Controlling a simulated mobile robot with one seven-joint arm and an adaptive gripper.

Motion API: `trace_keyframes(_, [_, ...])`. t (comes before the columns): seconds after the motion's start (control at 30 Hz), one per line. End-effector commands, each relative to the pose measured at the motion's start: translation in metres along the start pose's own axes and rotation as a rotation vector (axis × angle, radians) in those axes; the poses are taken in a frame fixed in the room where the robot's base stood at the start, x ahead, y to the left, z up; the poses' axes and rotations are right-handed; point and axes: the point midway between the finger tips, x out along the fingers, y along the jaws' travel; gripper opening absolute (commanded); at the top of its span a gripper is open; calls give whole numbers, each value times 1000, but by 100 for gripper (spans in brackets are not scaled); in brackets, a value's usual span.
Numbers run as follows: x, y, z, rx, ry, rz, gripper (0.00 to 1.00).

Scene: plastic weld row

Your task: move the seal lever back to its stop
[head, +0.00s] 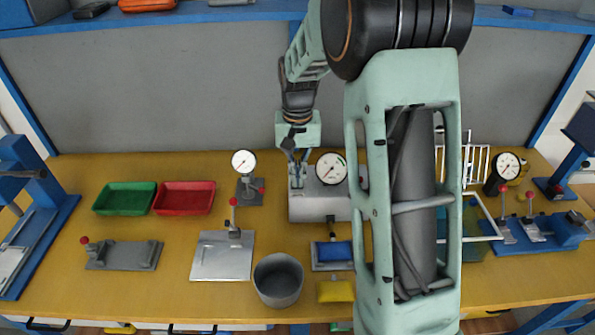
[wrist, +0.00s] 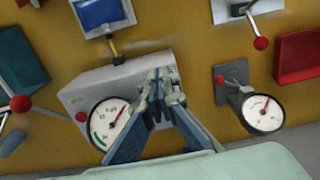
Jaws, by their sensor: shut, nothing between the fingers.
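My gripper (head: 297,181) is shut and empty, with its fingertips over the left part of a grey box-shaped unit (head: 312,209) with a round dial. In the wrist view the gripper (wrist: 162,82) is in front of this unit (wrist: 92,93); I cannot tell whether they touch. A red knob (wrist: 82,117) shows at the unit's side. Other red-knobbed levers include one on a metal plate (head: 233,203), also in the wrist view (wrist: 261,43), and one on a grey base at the left (head: 86,241). No marking shows which is the seal lever.
A small gauge stand (head: 249,190) stands left of the unit. A blue block (head: 333,251) and a grey bucket (head: 278,287) are in front. Green (head: 124,199) and red (head: 184,198) trays lie at the left. My arm hides part of the bench right of the unit.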

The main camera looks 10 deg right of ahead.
Motion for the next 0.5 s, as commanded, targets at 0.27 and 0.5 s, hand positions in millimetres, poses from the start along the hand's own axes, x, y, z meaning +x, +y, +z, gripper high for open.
trace_keyframes(0.27, [-4,0,-7,1,1,0,0])
trace_keyframes(0.5, [-4,0,-9,1,1,0,0])
